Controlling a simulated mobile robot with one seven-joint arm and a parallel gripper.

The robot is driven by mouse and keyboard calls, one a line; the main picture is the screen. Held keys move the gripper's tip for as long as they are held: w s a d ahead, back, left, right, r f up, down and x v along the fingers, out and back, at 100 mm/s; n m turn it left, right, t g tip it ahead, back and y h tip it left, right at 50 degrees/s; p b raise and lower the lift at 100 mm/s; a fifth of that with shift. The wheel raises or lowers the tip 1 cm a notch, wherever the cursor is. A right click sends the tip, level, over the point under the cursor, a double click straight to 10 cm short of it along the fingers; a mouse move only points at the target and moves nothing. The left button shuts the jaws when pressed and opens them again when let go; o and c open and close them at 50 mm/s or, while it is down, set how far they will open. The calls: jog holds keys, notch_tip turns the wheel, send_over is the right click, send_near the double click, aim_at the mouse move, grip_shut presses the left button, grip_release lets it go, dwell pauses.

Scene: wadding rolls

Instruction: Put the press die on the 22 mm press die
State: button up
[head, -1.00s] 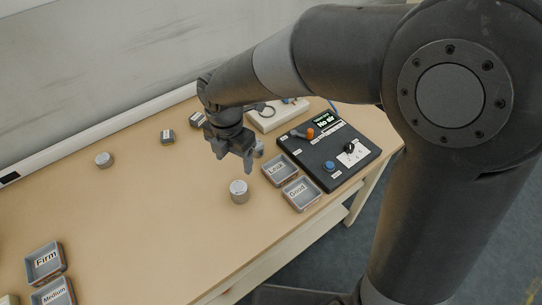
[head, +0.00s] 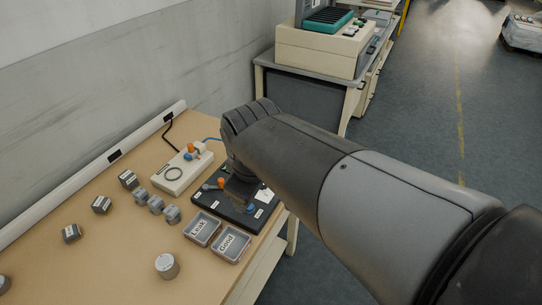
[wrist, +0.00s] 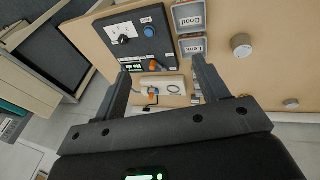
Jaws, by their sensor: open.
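Several small grey blocks lie on the wooden table in the head view. Three of them carry pale labels: a near one (head: 71,233), a middle one (head: 102,204) and a far one (head: 128,180). Three smaller grey pieces stand in a row, with a left piece (head: 141,197), a middle piece (head: 156,204) and a right piece (head: 171,214). The labels are too small to read, so I cannot tell which is the press die or the 22 mm one. My gripper (wrist: 160,68) is open and empty, above the table near the black control box (wrist: 142,38).
A pale box with a ring (head: 184,173) stands behind the control box. The Leak tray (head: 202,228) and Good tray (head: 231,244) sit in front of it. A metal cylinder (head: 167,265) stands near the table's front. Open table (head: 110,260) lies to the left.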

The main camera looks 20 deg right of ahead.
jog(key=s+d+r+m+t, duration=0.1)
jog(key=s+d+m, duration=0.4)
jog(key=m, duration=0.4)
jog(key=shift+s+d+r+t, duration=0.2)
jog(key=shift+d+r+t, duration=0.1)
jog(key=shift+d, duration=0.45)
